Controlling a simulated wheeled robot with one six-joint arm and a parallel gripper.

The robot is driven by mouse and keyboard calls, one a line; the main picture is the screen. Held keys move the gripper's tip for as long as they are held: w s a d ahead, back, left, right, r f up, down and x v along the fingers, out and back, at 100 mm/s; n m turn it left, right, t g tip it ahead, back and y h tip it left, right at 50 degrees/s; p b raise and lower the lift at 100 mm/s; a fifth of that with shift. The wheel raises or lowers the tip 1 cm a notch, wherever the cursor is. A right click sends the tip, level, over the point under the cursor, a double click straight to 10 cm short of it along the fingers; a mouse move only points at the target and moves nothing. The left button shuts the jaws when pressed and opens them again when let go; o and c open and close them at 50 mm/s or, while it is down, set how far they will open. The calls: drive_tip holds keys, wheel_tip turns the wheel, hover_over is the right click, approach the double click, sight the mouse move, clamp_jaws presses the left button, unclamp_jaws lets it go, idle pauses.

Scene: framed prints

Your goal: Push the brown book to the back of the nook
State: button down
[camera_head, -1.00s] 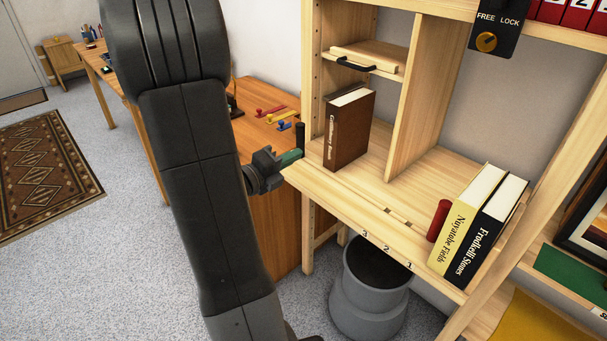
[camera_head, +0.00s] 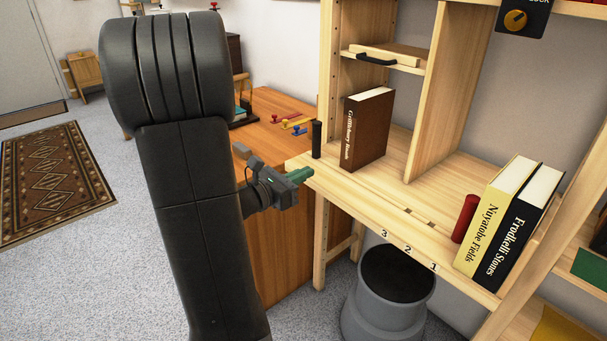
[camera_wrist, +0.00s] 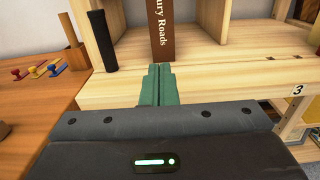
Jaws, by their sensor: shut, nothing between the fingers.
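The brown book (camera_head: 369,128) stands upright on the wooden shelf, its spine facing the front, in the left nook (camera_head: 421,100) beside a wooden divider. In the wrist view the lower part of its spine (camera_wrist: 163,30) shows straight beyond the fingers, and its top is cut off. My gripper (camera_head: 303,174) is at the shelf's front left edge, in front of the book and apart from it. Its green fingers (camera_wrist: 156,84) are together with nothing between them. The back of the nook is partly hidden behind the book.
A black upright post (camera_head: 316,139) stands just left of the book. A small shelf with a black handle (camera_head: 376,60) is above it. A red cylinder (camera_head: 464,218) and yellow (camera_head: 497,213) and black (camera_head: 521,228) books stand at right. The shelf between is clear.

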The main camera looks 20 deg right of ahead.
sight(345, 154)
drive_tip(key=x, duration=1.1)
drive_tip(key=shift+w+d, duration=0.1)
drive_tip(key=shift+d, duration=0.1)
